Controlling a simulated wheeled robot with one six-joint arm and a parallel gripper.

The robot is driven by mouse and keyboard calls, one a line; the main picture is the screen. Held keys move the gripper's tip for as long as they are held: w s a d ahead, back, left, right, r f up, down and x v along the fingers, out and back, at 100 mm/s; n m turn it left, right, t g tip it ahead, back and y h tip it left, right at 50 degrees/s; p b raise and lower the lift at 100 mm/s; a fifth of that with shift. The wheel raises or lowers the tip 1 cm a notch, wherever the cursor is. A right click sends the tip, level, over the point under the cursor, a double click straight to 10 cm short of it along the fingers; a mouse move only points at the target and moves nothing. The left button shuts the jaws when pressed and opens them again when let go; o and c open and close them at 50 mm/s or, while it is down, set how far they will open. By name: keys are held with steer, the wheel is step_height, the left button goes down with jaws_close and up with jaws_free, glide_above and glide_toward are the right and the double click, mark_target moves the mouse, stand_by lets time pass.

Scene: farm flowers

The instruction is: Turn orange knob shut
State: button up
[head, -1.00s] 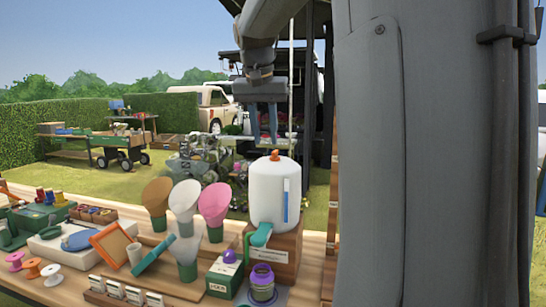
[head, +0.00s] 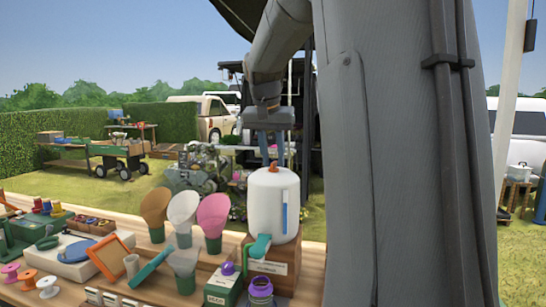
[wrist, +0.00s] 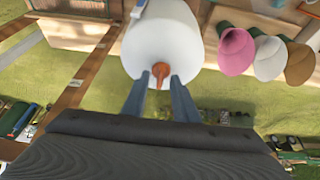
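The orange knob (head: 273,165) sits on top of a white rounded tank (head: 266,205) with a blue level strip and a teal spout (head: 258,246) low on its front. In the wrist view the knob (wrist: 160,72) shows as a small orange cap with a narrow stem, on the near edge of the white tank (wrist: 162,42). My gripper (head: 266,158) points down just above the tank top. Its two blue-grey fingers (wrist: 159,86) are apart, one on each side of the knob, with gaps visible. I cannot tell whether the fingertips are level with the knob.
The tank stands on a wooden block (head: 272,270) on the bench. Brown, white and pink cones (head: 212,212) stand to its left. A green box (head: 222,287) and a purple-rimmed jar (head: 260,288) are in front. Open grass lies behind the bench.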

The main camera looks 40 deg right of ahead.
jaws_close()
steer(key=m, duration=0.1)
steer(key=m+g, duration=0.1)
steer(key=m, duration=0.1)
steer(key=shift+w+a+m+h, duration=0.15)
steer(key=shift+w+m+h, duration=0.05)
steer(key=shift+m+h, duration=0.1)
steer(key=m+g, duration=0.1)
steer(key=m, duration=0.2)
steer(key=shift+w+m, duration=0.1)
steer(key=shift+m, duration=0.2)
steer(key=m+g, duration=0.1)
steer(key=m, duration=0.1)
steer(key=m+g+p, duration=0.1)
steer(key=m, duration=0.2)
steer(key=shift+w+g, duration=0.15)
steer(key=shift+g, duration=0.15)
steer(key=m+p, duration=0.1)
steer(key=m, duration=0.1)
steer(key=m+g+y+p, duration=0.1)
steer(key=m, duration=0.2)
steer(key=shift+w+m+g, duration=0.1)
steer(key=shift+m+g, duration=0.2)
